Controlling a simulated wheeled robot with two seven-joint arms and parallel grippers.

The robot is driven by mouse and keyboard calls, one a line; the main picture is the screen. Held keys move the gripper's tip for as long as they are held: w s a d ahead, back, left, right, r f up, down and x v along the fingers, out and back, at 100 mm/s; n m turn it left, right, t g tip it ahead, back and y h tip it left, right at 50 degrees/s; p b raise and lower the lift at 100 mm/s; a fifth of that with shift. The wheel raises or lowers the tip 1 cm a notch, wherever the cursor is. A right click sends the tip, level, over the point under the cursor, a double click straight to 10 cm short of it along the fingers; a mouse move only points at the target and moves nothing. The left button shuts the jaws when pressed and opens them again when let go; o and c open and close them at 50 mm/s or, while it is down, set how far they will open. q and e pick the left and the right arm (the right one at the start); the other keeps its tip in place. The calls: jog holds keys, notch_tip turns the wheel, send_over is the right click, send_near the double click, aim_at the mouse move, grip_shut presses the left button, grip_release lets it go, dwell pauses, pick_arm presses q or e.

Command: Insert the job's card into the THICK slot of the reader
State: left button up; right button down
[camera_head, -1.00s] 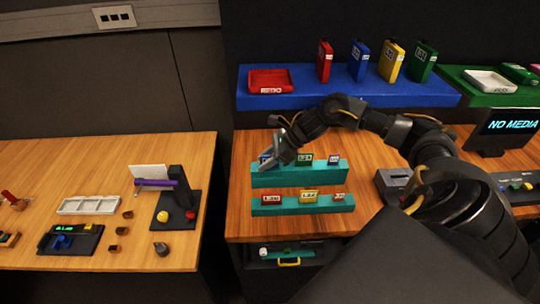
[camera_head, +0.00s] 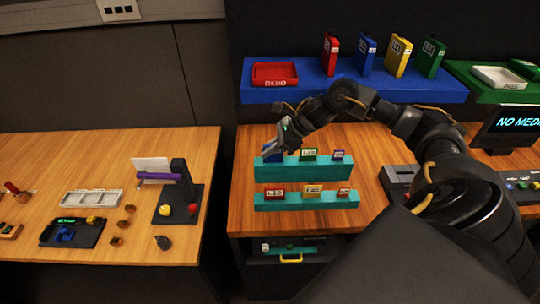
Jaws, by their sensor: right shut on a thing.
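My right gripper (camera_head: 275,147) is shut on a blue card (camera_head: 271,156) at the left end of the back teal rack (camera_head: 300,171). The fingers partly cover this card, and I cannot tell whether its lower edge is clear of the rack. A green card (camera_head: 309,154) and a small blue card (camera_head: 338,155) stand in the same rack. The front teal rack (camera_head: 306,204) holds a red card (camera_head: 275,191), a yellow card (camera_head: 313,190) and a small red card (camera_head: 344,192). The grey reader (camera_head: 400,177) is partly hidden behind my right arm; its slots are not clear. My left gripper is out of view.
A screen (camera_head: 512,126) reads "NO MEDIA". A blue shelf (camera_head: 300,94) carries a red tray (camera_head: 275,74) and several coloured cases. An open drawer (camera_head: 290,253) is below the desk. A separate left table (camera_head: 60,165) holds other gear.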

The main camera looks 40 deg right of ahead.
jog(key=s+r+b, duration=0.9)
jog(key=s+r, duration=0.2)
jog(key=s, duration=0.3)
